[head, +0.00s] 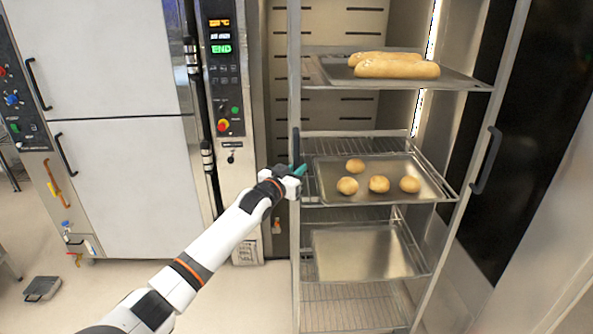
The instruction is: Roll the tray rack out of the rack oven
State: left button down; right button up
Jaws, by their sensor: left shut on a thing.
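The tray rack (296,240) is a tall metal frame with several wire shelves, standing at the opening of the rack oven (281,60). Its upper tray (453,80) carries long loaves (396,69). The middle tray (335,171) holds several round rolls (379,184), and the lower tray (365,253) is empty. My left gripper (297,172) is at the rack's left front post, shut on the dark upright handle (296,146) there. A matching dark handle (487,160) is on the right post. My right gripper is not in view.
The oven's control panel (222,75) reads END, left of the rack. A large white double-door oven (130,190) stands further left. A small grey scale-like object (42,288) lies on the floor at left. The floor (232,300) in front of the rack looks clear.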

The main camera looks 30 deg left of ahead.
pick_arm(q)
jog(key=c, duration=1.4)
grip_release()
jog(key=shift+s, duration=0.1)
jog(key=shift+s+f, duration=0.15)
jog(key=shift+s, duration=0.15)
jog(key=s+b, duration=0.2)
jog(key=s, duration=0.9)
jog(key=shift+a+b, duration=0.25)
jog(key=shift+b, duration=0.15)
